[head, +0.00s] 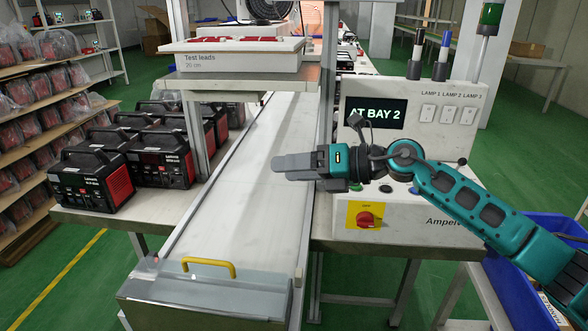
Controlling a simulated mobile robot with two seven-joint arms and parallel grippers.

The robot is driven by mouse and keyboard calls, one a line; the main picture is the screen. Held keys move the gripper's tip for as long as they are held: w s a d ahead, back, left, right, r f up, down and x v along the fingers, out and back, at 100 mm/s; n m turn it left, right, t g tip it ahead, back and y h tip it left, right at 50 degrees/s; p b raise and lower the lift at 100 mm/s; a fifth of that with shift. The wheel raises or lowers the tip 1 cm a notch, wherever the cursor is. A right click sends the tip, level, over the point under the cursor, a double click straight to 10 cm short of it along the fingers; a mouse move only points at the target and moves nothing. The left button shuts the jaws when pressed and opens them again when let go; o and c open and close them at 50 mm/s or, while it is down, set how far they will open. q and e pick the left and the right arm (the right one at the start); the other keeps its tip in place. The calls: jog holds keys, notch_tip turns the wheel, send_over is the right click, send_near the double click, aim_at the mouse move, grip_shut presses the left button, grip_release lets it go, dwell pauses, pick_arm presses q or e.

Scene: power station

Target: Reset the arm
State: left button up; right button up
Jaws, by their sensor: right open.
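My right arm comes in from the right edge, and its right gripper (292,167) points left over the right side of the conveyor. Its fingers are seen from the side, and nothing shows between them. The gripper hangs in front of a light control panel (372,150) with a display reading "AT BAY 2". My left arm and gripper are not in view.
The conveyor (235,190) is bare and ends in a cover with a yellow handle (208,264). Several black and red power units (95,180) stand on the left table. A blue bin (520,285) is at right.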

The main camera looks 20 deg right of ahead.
jog(key=shift+a, duration=0.15)
dwell(0.3)
jog(key=s+a+r+m+t, duration=0.2)
jog(key=a+m+t, duration=0.1)
jog(key=m+t, duration=0.5)
jog(key=s+d+f+m+g+h, duration=0.2)
jog(key=s+d+f+m+h, duration=0.25)
jog(key=f+m+h, duration=0.55)
jog(key=s+d+f+m+g+h, duration=0.3)
jog(key=s+f+m, duration=0.35)
jog(key=m, duration=0.75)
jog(key=s+a+f+m+g+y, duration=0.15)
jog(key=s+f+g, duration=0.3)
jog(key=s, duration=0.45)
jog(key=s+a+f+m+g+h, duration=0.1)
jog(key=s+a+f+m+g, duration=0.3)
jog(key=s, duration=0.5)
jog(key=w+a+f+n+t+y+p, duration=0.1)
jog(key=w+f+n+t+y, duration=0.1)
jog(key=w+f+t, duration=0.5)
jog(key=shift+w+a+f+p, duration=0.15)
jog(key=shift+w+f+p, duration=0.25)
jog(key=shift+f, duration=0.2)
